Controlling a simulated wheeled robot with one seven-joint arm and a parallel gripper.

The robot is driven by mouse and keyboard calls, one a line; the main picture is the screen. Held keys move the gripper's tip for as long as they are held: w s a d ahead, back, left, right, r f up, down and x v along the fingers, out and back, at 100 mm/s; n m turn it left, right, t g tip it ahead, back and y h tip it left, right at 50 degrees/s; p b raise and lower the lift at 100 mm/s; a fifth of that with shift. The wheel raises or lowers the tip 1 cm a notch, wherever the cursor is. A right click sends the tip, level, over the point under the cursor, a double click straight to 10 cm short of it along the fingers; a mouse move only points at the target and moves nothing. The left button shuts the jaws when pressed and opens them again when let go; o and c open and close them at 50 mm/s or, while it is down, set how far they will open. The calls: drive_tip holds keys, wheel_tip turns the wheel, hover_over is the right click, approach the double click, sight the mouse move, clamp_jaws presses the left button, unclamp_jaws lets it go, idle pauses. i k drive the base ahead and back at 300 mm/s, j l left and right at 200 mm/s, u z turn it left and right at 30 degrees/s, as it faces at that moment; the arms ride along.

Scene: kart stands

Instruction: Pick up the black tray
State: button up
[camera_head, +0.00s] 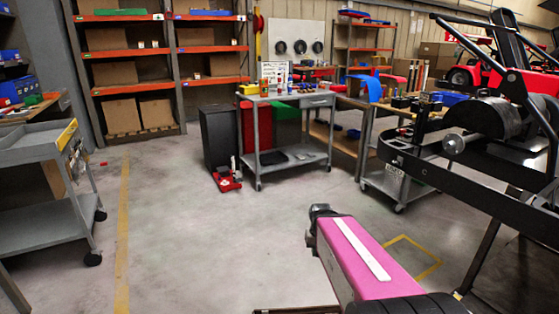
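My pink arm link with a white stripe reaches in from the bottom, well short of the bench. I cannot make out the fingers of my gripper.
A grey cart (38,203) stands at left, and orange shelving (128,53) with boxes stands behind. A black bin (219,137) and red floor jack (227,181) stand left of the bench. A kart on a black stand (440,172) blocks the right. The central floor is clear.

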sight(278, 157)
drive_tip(key=i, duration=3.2)
drive_tip(key=i+u, duration=0.1)
drive_tip(key=i, duration=0.5)
drive_tip(key=i+l+u, duration=0.15)
drive_tip(key=i, duration=0.45)
